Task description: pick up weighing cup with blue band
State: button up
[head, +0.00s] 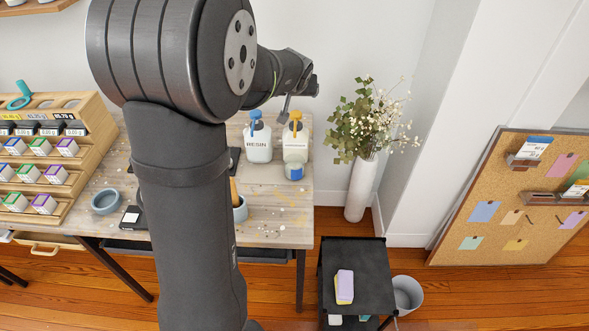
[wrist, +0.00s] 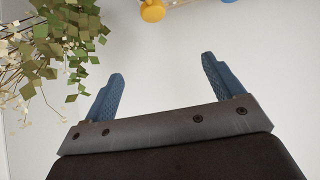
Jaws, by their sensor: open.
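A small cup with a blue band (head: 294,173) stands on the workbench near its right end, in front of the white bottle with the yellow pump top (head: 296,141). My gripper (head: 286,108) is in the air above the bottles, higher than the cup and apart from it. In the wrist view my gripper (wrist: 163,66) shows two blue fingers spread wide with nothing between them. The cup does not show in the wrist view.
A white bottle with a blue pump top (head: 258,140) stands left of the cup. A vase of leafy flowers (head: 361,185) stands right of the workbench (head: 275,205). A grey-blue bowl (head: 106,201) sits on the left, and my arm hides the bench's middle.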

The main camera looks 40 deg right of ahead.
jog(key=s+a+f+m+y, duration=0.3)
jog(key=s+f+m, duration=0.15)
jog(key=f, duration=0.45)
jog(key=m+t+h, duration=0.2)
jog(key=m+t, duration=0.4)
jog(key=m, duration=2.1)
send_near(297, 174)
jog(key=s+a+r, duration=0.2)
jog(key=shift+s+a, duration=0.15)
jog(key=shift+a, duration=0.25)
jog(key=shift+s+d+f+m+h, duration=0.1)
jog(key=shift+s+d+m+h, duration=0.05)
jog(key=shift+s+m+h, duration=0.2)
jog(key=shift+d+f, duration=0.1)
jog(key=x, duration=1.1)
jog(key=shift+w+d+f, duration=0.2)
jog(key=shift+d+f, duration=0.05)
jog(key=shift+r+x, duration=0.15)
jog(key=shift+x, duration=1.2)
jog(key=shift+r+x, duration=0.2)
jog(key=shift+x, duration=1.15)
jog(key=shift+d, duration=0.15)
